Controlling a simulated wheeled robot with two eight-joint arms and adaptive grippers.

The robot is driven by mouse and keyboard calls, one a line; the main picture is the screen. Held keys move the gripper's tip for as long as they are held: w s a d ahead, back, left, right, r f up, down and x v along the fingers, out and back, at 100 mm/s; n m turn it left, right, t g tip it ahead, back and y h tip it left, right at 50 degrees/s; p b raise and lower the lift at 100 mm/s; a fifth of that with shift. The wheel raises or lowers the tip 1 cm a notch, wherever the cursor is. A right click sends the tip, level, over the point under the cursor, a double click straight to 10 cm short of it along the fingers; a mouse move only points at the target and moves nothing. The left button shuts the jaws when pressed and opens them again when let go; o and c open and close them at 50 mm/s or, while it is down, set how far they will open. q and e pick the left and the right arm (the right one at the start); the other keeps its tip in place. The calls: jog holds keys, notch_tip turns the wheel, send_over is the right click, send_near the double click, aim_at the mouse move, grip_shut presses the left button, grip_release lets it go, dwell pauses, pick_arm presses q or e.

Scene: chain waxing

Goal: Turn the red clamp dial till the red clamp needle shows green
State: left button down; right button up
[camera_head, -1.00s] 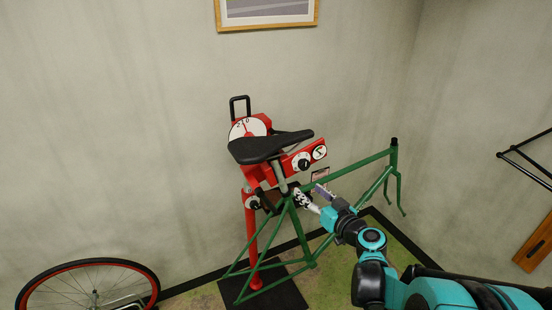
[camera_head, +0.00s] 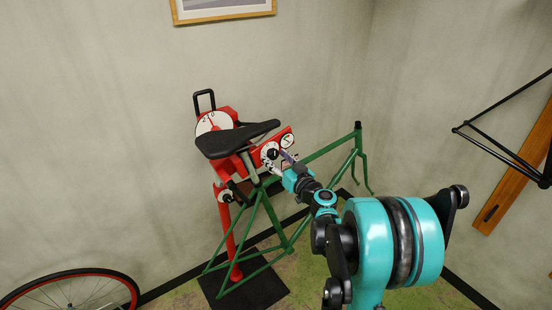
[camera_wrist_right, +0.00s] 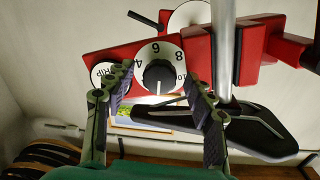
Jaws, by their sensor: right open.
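The red clamp (camera_head: 243,163) is on a red stand and holds the green bike frame under the black saddle. Its dial (camera_head: 268,153) has a white numbered face and a black knob; it is large in the right wrist view (camera_wrist_right: 158,74). The needle gauge (camera_head: 287,141) is a white disc beside the dial. In the right wrist view the gauge (camera_wrist_right: 101,74) is partly behind a finger, and I cannot read its needle. My right gripper (camera_head: 281,162) is open at the dial; in the wrist view its fingers (camera_wrist_right: 159,84) appear either side of the knob. My left gripper is not in view.
The black saddle (camera_head: 236,139) is close to the dial, and behind the fingers in the wrist view (camera_wrist_right: 250,128). A round white scale (camera_head: 214,121) is at the clamp's top. The green frame (camera_head: 328,149) extends right. A wheel (camera_head: 75,290) is at lower left.

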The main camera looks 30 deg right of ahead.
jog(key=c, duration=1.1)
jog(key=shift+c, duration=0.2)
